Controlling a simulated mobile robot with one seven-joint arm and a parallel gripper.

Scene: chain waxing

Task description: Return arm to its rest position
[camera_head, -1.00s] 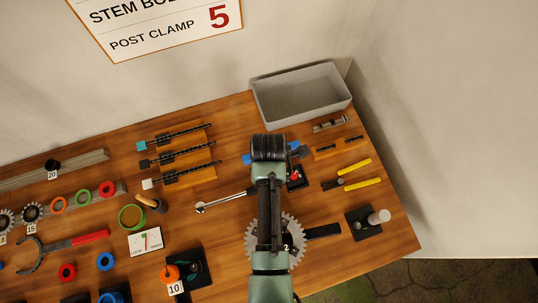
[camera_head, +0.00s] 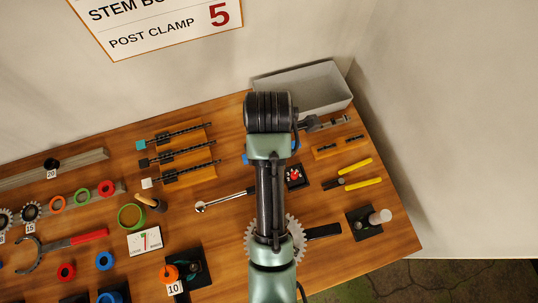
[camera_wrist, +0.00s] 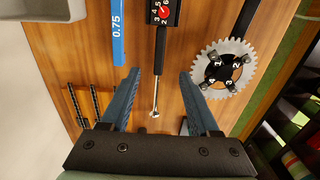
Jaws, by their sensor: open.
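My gripper (camera_wrist: 160,78) is open and empty in the wrist view, with its two blue fingers apart above the wooden table (camera_wrist: 208,22). Between and beyond the fingers lies a torque wrench (camera_wrist: 158,60) with a red dial. In the head view my arm reaches from the bottom edge over the table. Its dark wrist end is in front of the grey bin's near left part, and the fingers are mostly hidden behind it.
The grey bin (camera_head: 330,88) stands at the table's back right. A toothed chainring (camera_wrist: 228,68) lies right of the wrench in the wrist view, a blue 0.75 gauge (camera_wrist: 118,35) left. Yellow-handled pliers (camera_head: 358,174) lie at the right. Several tools and rings fill the left side.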

